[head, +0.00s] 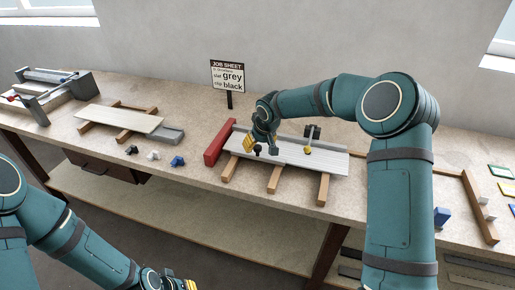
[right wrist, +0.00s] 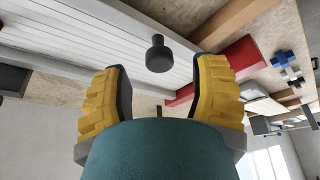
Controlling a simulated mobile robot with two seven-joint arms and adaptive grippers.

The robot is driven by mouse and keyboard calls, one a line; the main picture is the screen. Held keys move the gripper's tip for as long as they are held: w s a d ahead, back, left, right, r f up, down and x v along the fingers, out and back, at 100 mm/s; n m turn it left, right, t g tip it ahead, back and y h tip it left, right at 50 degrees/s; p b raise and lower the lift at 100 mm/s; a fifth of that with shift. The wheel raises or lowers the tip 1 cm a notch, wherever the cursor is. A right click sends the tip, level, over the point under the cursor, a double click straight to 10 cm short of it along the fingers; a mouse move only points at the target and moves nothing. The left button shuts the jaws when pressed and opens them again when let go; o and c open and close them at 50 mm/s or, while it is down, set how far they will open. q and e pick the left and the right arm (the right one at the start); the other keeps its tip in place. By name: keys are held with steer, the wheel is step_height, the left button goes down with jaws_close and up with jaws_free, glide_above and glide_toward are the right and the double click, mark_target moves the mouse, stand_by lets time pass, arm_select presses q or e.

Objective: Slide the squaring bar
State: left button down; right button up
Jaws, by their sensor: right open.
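The slatted panel (head: 318,160) lies across wooden bearers on the bench, with a red block (head: 217,143) at its left end. My right gripper (head: 254,146) is above the panel's left part, near the red block. In the right wrist view its yellow fingers (right wrist: 158,78) are open and apart. A black knob (right wrist: 158,54) shows in the gap between them, with clear space on both sides. The white slats (right wrist: 85,45) and red block (right wrist: 222,70) show behind. I cannot tell which part is the squaring bar. My left gripper (head: 180,284) is partly cut off at the bottom edge.
Another light panel (head: 118,118) lies on bearers to the left. Small black, white and blue pieces (head: 153,155) sit between the two panels. A job sheet sign (head: 228,77) stands behind. A yellow-based black piece (head: 309,138) stands on the slatted panel's right part.

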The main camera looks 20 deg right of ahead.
mark_target(258, 153)
steer(key=shift+x, duration=1.4)
steer(key=shift+o, duration=0.2)
jaws_close()
steer(key=shift+s, duration=0.1)
